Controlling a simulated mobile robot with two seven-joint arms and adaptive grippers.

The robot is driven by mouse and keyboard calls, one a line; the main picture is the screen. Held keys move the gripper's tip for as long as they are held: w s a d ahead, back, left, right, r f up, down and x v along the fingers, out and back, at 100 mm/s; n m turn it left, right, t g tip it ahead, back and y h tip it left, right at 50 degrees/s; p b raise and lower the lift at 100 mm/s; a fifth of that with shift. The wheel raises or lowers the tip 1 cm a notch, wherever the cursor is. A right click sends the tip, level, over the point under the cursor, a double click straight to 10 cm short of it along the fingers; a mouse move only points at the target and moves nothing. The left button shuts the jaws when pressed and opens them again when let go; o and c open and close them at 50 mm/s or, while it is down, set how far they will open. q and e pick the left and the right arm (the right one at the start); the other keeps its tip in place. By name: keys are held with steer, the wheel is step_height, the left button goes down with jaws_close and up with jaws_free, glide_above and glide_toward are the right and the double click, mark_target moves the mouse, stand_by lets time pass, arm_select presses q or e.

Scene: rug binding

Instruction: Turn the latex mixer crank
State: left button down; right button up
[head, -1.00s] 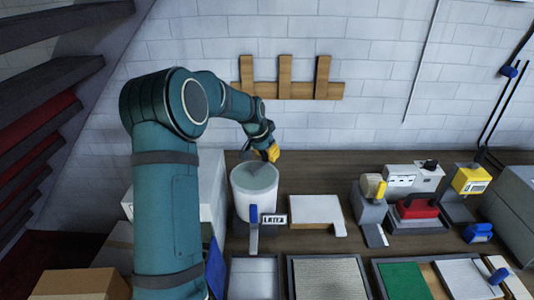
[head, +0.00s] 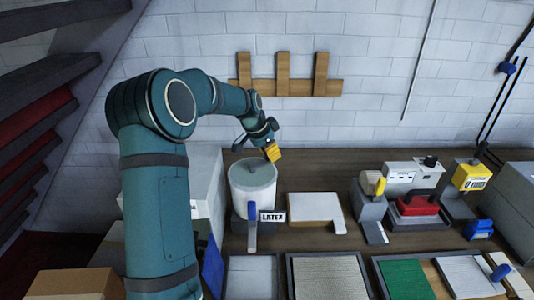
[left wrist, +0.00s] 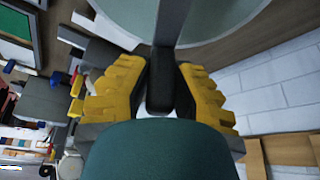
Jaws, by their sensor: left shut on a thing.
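The latex mixer is a white bucket (head: 253,195) with a grey-green top and a "LATEX" label (head: 272,217), standing on the bench below my left arm. My left gripper (head: 272,153), with yellow fingers, is above the back right of its rim. In the left wrist view the fingers (left wrist: 160,88) are closed around a dark upright crank handle (left wrist: 160,85). A grey crank arm (left wrist: 174,22) runs from it across the pale round mixer top (left wrist: 225,18). In the head view the crank is mostly hidden at the gripper. My right gripper is not in view.
A blue-handled tool (head: 252,225) stands at the bucket's front. A white board (head: 314,209) lies to its right, then a tape holder (head: 371,200) and a red device (head: 418,206). Framed trays (head: 289,275) line the front. A wooden rack (head: 300,88) hangs behind.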

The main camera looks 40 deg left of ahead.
arm_select(q)
steer(key=m, duration=0.1)
steer(key=d+m+h, duration=0.1)
steer(key=m, duration=0.1)
steer(key=shift+s+d+f+g+b, duration=0.2)
steer(key=shift+s+d+g+b, duration=0.05)
steer(key=shift+s+g+b, duration=0.15)
steer(key=m, duration=0.1)
steer(key=s+d+m, duration=0.1)
steer(key=shift+m+g+h, duration=0.3)
steer(key=shift+h, duration=0.1)
steer(key=shift+s+d+r+m+g+h, duration=0.1)
steer(key=shift+s+d+m+g+h, duration=0.2)
steer(key=shift+m, duration=0.45)
steer(key=shift+s+d+f+m+g+h, duration=0.15)
steer(key=shift+s+m, duration=0.2)
steer(key=shift+m, duration=0.35)
steer(key=shift+s+d+r+m+g+h, duration=0.15)
steer(key=shift+s+d+m+g, duration=0.15)
steer(key=shift+m, duration=0.45)
steer(key=c, duration=0.8)
jaws_free()
steer(key=shift+a, duration=0.1)
